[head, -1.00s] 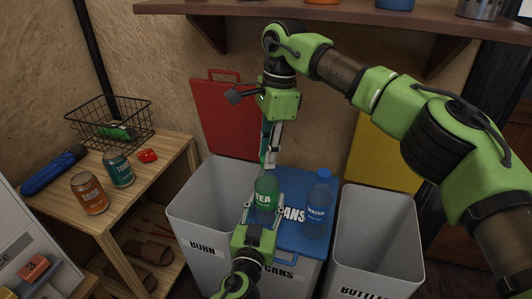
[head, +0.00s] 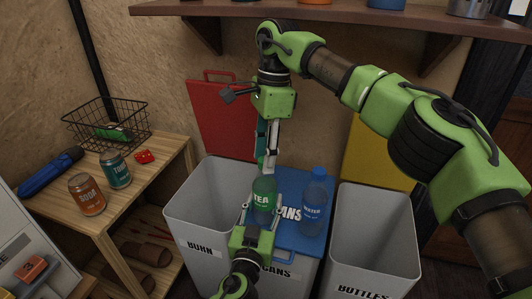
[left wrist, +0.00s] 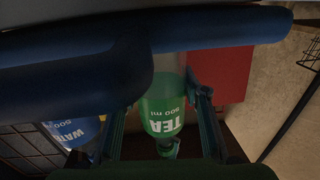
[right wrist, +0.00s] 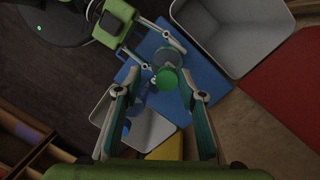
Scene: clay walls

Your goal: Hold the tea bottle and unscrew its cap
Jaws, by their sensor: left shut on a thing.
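The green tea bottle (head: 263,200) stands upright at the blue lid, with its white TEA label facing me. My left gripper (head: 263,208) is shut around its body from the front; the left wrist view shows the bottle (left wrist: 164,108) between both fingers. My right gripper (head: 268,155) points straight down above the bottle. In the right wrist view its fingers (right wrist: 161,92) are spread apart, with the round green cap (right wrist: 167,79) between them in the picture. I cannot tell whether the fingertips reach cap height. The cap is hardly visible in the head view.
A blue water bottle (head: 315,205) stands close on the right on the blue lid (head: 290,240). Open grey bins stand at left (head: 185,215) and right (head: 345,250). A wooden table (head: 150,180) with two cans and a wire basket (head: 75,128) is at left. A shelf runs above.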

